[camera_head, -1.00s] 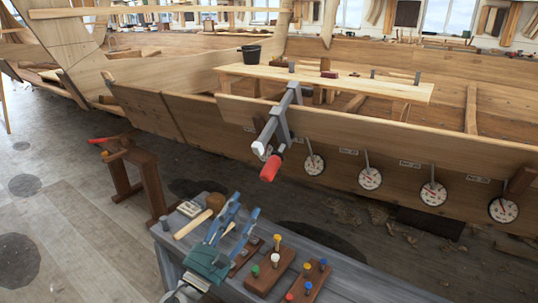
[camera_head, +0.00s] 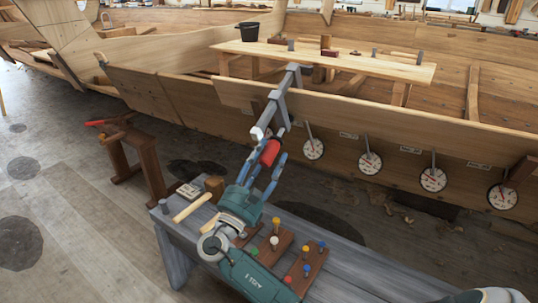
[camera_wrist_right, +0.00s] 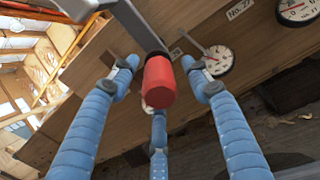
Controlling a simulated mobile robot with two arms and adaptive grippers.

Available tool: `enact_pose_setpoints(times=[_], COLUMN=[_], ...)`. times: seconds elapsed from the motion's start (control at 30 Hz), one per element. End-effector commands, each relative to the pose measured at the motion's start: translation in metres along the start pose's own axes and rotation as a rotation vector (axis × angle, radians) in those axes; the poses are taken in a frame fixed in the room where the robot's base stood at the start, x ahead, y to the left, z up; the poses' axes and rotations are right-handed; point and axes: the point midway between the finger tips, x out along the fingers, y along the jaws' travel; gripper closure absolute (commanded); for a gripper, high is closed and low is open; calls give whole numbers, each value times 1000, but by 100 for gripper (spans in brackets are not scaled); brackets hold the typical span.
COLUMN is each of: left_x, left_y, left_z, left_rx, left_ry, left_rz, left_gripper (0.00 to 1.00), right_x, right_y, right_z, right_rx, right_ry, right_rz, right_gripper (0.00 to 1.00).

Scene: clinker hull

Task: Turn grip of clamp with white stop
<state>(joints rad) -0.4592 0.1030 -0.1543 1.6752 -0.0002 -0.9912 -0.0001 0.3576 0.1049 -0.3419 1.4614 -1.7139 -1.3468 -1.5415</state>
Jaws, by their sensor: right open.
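The clamp (camera_head: 275,105) is a grey bar clamp on the top plank of the hull, with a white stop (camera_head: 257,133) at its near lower end. Its red grip (camera_head: 270,152) hangs below the bar; it also shows in the wrist view (camera_wrist_right: 159,82). My right gripper (camera_head: 266,165), teal with blue fingers, is open at the lower end of the grip. In the wrist view its fingers (camera_wrist_right: 159,72) stand left, right and below the red grip, with visible gaps at both sides. Contact with the lower finger cannot be told. My left gripper is not in view.
A grey bench (camera_head: 345,250) below holds wooden blocks with coloured pegs (camera_head: 305,268) and a mallet (camera_head: 192,207). Several round dials (camera_head: 370,163) hang along the hull planking.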

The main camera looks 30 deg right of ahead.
Motion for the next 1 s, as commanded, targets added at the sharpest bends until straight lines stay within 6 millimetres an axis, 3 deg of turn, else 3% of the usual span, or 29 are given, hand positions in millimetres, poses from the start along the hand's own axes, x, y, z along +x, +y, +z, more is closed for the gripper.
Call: enact_pose_setpoints(times=[0.37, 0.6, 0.87, 1.0], left_x=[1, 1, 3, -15], left_y=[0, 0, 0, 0], left_z=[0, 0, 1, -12], left_rx=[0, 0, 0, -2], left_ry=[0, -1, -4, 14], left_rz=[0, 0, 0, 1], left_gripper=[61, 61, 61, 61], right_x=[8, 8, 7, 6], right_y=[0, 0, -1, -1], right_z=[0, -1, -2, -4], right_rx=[0, 0, 24, 120], right_ry=[0, 1, 3, 4], right_rz=[1, 0, 1, 7], right_gripper=[52, 96, 96, 96])
